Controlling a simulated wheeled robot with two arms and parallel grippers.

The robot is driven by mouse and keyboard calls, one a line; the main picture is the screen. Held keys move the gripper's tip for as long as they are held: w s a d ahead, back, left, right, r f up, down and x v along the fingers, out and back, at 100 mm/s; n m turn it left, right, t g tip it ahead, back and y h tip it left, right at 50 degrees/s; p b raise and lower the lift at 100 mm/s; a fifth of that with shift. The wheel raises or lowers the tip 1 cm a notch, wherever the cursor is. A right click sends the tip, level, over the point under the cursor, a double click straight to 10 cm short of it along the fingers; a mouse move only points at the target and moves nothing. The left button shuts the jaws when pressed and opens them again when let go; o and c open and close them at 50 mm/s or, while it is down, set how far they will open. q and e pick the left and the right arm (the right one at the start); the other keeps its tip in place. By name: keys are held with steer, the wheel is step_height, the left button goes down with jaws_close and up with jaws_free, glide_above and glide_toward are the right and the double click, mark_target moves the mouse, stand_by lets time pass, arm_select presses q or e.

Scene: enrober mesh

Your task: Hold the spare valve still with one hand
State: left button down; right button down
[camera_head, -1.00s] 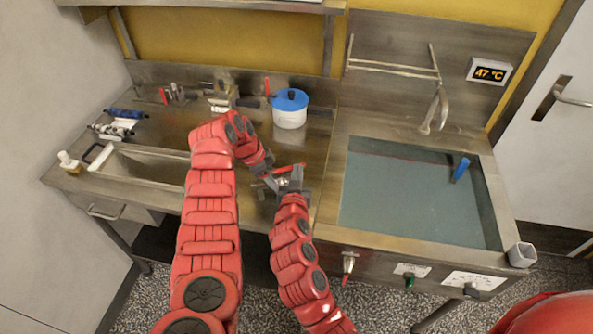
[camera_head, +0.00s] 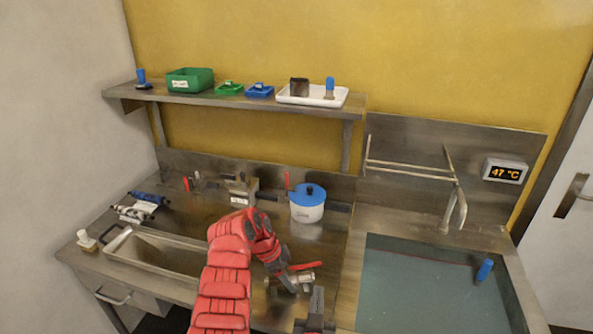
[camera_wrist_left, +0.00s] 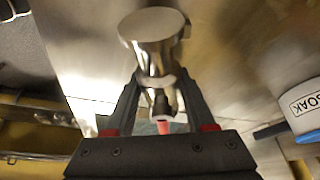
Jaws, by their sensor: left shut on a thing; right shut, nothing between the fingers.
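The spare valve (camera_head: 301,279) is a silver metal body with a red lever, low in the middle of the head view, over the steel counter. My left gripper (camera_head: 283,277) is shut on it from the left. In the left wrist view the fingers (camera_wrist_left: 160,108) close around the valve's narrow part, and its round metal end (camera_wrist_left: 154,27) sticks out beyond them. My right gripper (camera_head: 316,312) is shut and empty, just below the valve in the picture and apart from it. Part of the valve is hidden by the left gripper.
A pot with a blue lid (camera_head: 307,204) stands behind the valve. A shallow steel basin (camera_head: 150,262) lies left, and a water-filled sink (camera_head: 415,290) right. A shelf (camera_head: 230,98) with green and blue trays hangs above. Metal fittings stand along the back.

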arm_select(q)
steer(key=shift+c, duration=0.8)
jaws_free()
